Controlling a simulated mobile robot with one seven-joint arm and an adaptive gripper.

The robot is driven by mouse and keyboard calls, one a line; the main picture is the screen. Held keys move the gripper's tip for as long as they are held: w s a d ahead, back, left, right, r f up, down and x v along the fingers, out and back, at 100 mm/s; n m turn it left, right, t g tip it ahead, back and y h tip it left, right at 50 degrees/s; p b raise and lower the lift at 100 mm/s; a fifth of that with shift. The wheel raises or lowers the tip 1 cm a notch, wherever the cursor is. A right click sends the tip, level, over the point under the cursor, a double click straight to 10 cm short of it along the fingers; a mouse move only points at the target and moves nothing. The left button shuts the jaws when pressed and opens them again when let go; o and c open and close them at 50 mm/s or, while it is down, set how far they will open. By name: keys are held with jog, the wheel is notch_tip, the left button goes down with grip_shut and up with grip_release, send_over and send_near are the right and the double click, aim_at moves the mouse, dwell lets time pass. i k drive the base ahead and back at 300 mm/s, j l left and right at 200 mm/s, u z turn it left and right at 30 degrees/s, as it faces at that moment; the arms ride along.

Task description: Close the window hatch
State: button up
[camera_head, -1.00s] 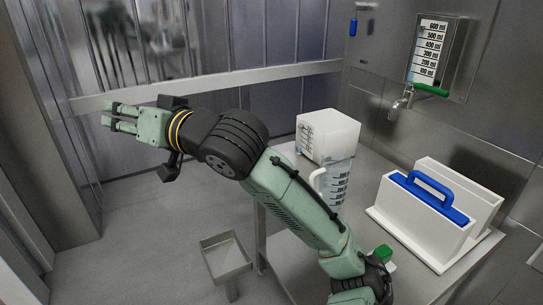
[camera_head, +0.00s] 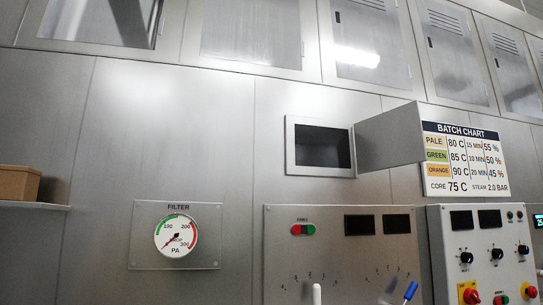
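The window hatch is a small square opening with a pale metal frame (camera_head: 289,148) in the steel wall, right of the middle. Its dark inside shows. Its grey door (camera_head: 390,138) stands open, swung out to the right, with its far edge in front of the batch chart. My gripper is not in the current view, so whether it is open or shut is hidden.
A batch chart (camera_head: 470,187) hangs right of the hatch. Control panels (camera_head: 340,255) with knobs and switches stand below it. A filter gauge (camera_head: 175,236) is at lower left, and a brown box (camera_head: 14,183) sits on a shelf (camera_head: 35,206) at far left.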

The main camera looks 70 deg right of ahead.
aim_at(394, 138)
jog(key=k+l+z, duration=0.1)
jog(key=l, duration=0.3)
jog(key=k+l, duration=0.3)
jog(key=k+l+z, duration=0.15)
jog(key=l, duration=0.35)
jog(key=k+l, duration=0.2)
jog(key=l, duration=0.2)
jog(key=k+l+z, duration=0.15)
jog(key=l, duration=0.25)
jog(key=k+l, duration=0.2)
jog(key=l, duration=0.25)
jog(key=k+l+z, duration=0.15)
jog(key=l, duration=0.3)
jog(key=k+l, duration=0.1)
jog(key=l, duration=0.3)
jog(key=k+l+z, duration=0.15)
jog(key=l+z, duration=0.15)
jog(key=l, duration=0.1)
